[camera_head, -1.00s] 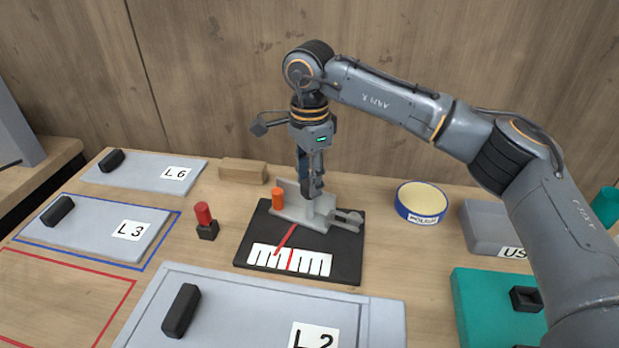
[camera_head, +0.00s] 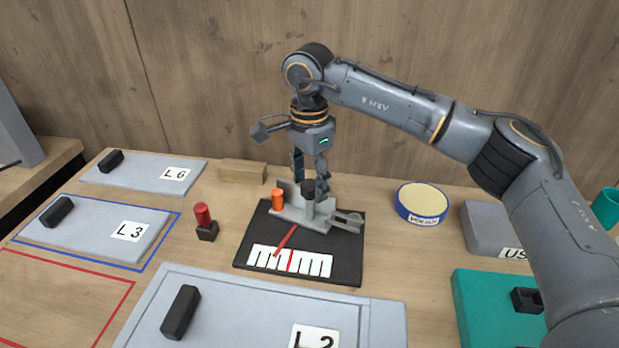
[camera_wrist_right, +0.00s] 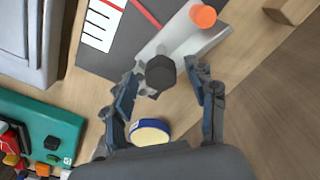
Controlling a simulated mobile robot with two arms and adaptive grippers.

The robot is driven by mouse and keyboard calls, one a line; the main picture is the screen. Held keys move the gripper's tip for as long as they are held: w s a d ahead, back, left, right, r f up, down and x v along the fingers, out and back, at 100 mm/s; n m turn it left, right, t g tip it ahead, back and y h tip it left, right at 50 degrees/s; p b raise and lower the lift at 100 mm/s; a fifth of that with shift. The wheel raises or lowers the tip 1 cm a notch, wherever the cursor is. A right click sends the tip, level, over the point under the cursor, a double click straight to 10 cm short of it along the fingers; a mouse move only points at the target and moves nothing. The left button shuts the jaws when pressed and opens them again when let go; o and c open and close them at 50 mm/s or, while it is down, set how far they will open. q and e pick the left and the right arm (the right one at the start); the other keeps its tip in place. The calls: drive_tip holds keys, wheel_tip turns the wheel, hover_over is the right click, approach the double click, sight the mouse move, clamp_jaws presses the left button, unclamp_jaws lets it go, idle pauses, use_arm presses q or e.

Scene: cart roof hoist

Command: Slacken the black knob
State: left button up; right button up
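The black knob (camera_head: 308,188) sits on top of a grey post on the light grey fixture (camera_head: 330,222), which stands on a black board (camera_head: 347,264). In the right wrist view the knob (camera_wrist_right: 160,73) shows as a dark faceted cap between the fingers. My right gripper (camera_head: 311,180) points down from above at the knob. Its two fingers are spread, one on each side, and in the wrist view (camera_wrist_right: 165,80) gaps show between them and the knob. An orange knob (camera_head: 278,197) stands beside it on the fixture. My left gripper is not in view.
A red-topped peg (camera_head: 203,215) stands left of the board. A blue-rimmed yellow round container (camera_head: 421,203) and a grey box (camera_head: 489,229) are to the right. A wooden block (camera_head: 243,172) lies behind. Grey panel L2 (camera_head: 250,316) and a teal case (camera_head: 480,305) are in front.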

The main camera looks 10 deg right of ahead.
drive_tip(key=shift+r, duration=0.1)
wheel_tip(320, 180, up, 12)
idle(0.5)
